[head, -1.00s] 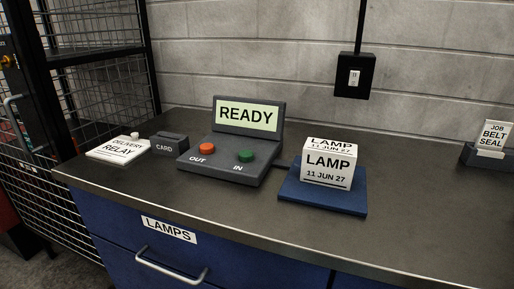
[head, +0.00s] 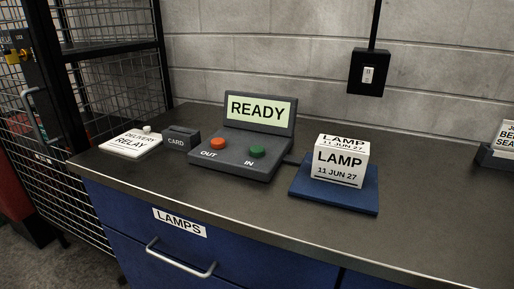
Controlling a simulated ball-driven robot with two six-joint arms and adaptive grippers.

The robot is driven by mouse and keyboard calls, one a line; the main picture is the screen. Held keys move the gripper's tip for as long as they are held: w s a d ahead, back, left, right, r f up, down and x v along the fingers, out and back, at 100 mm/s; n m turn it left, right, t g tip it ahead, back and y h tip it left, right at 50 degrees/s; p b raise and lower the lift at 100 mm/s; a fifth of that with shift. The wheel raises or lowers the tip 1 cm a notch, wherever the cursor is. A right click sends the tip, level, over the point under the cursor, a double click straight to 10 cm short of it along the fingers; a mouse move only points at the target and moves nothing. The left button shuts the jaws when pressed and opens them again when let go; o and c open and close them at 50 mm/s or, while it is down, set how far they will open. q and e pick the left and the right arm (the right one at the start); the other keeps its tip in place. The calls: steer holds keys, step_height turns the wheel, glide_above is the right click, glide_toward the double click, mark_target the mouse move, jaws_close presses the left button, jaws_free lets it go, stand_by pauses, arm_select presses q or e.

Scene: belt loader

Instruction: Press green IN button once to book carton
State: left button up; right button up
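The green IN button (head: 257,152) sits on the right of a dark grey terminal (head: 228,165) on the counter. The orange-red OUT button (head: 218,143) is to its left. The terminal's screen (head: 258,109) reads READY. The white carton (head: 340,162), labelled LAMP 11 JUN 27, stands on a blue pad (head: 308,195) right of the terminal. Neither of my grippers is in view.
A dark CARD holder (head: 181,139) and a DELIVERY RELAY pad (head: 131,143) lie left of the terminal. A JOB card holder (head: 497,158) is at the right edge. The counter (head: 420,225) is clear at front right. A blue LAMPS drawer (head: 150,220) is below.

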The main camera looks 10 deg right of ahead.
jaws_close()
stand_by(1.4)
